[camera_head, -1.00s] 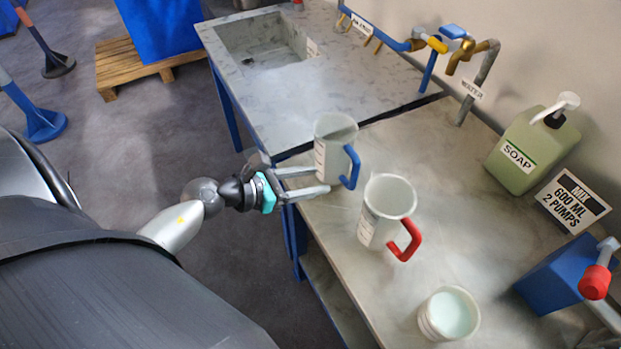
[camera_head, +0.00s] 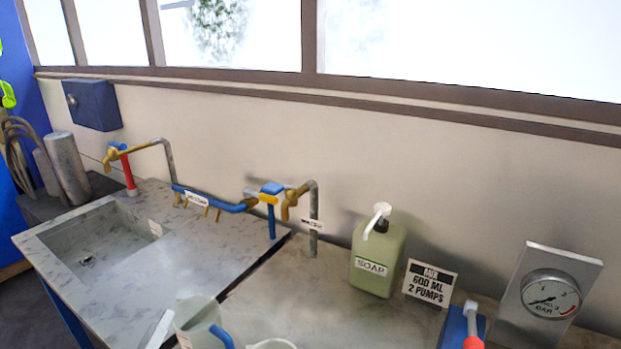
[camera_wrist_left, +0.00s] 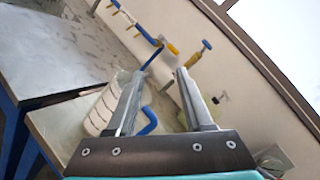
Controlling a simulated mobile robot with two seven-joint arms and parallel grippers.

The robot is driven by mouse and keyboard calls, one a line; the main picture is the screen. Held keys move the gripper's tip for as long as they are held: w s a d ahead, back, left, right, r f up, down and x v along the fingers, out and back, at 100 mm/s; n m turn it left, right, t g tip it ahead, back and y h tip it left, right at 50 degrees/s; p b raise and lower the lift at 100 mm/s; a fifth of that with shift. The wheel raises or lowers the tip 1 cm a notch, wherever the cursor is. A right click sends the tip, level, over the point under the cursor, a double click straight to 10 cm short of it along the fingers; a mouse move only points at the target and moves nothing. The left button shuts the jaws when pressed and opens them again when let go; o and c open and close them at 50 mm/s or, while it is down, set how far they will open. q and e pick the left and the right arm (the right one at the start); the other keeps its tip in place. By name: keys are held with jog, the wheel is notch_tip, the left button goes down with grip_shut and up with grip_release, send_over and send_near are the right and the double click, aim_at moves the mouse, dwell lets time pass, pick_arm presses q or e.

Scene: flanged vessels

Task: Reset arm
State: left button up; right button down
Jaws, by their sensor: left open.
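A white jug with a blue handle (camera_head: 195,318) stands at the bottom edge of the head view, cut off by the frame. My left gripper (camera_head: 160,329) shows there only as a grey finger part at the jug's left. In the left wrist view the left gripper (camera_wrist_left: 161,75) is open, its two fingers apart. The jug (camera_wrist_left: 98,112) is beside and partly behind the left finger, and its blue handle shows between the fingers. Whether a finger touches the jug cannot be told. My right gripper is not in view.
Another jug's rim (camera_head: 271,344) shows at the bottom edge. A green soap bottle (camera_head: 376,260), a mix sign (camera_head: 430,283) and a pressure gauge (camera_head: 551,294) stand along the wall. Pipes and taps (camera_head: 270,196) rise behind the counter. A sink (camera_head: 95,240) is at left.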

pick_arm(q)
jog(key=s+a+f+n+g+y, duration=0.4)
jog(key=s+f+n+g+y, duration=0.15)
jog(key=n, duration=1.15)
jog(key=s+d+f+n+g+h, duration=0.2)
jog(key=s+d+f+n+g, duration=0.2)
jog(key=s+d, duration=0.2)
jog(key=s+d+f+n+g+h, duration=0.3)
jog(key=s+d+n+g, duration=0.1)
jog(key=s+d+g, duration=0.15)
jog(key=s+d+f+g+b, duration=0.1)
jog(key=s+f+b, duration=0.15)
jog(key=f, duration=1.15)
jog(key=s+f+b, duration=0.1)
jog(key=f+b, duration=0.2)
jog(key=f, duration=1.2)
jog(key=s+a+f+g+b, duration=0.1)
jog(key=s+f+b, duration=0.4)
jog(key=s+f, duration=1)
notch_tip(320, 180, down, 3)
jog(key=shift+a+r, duration=0.15)
jog(key=shift+a, duration=0.5)
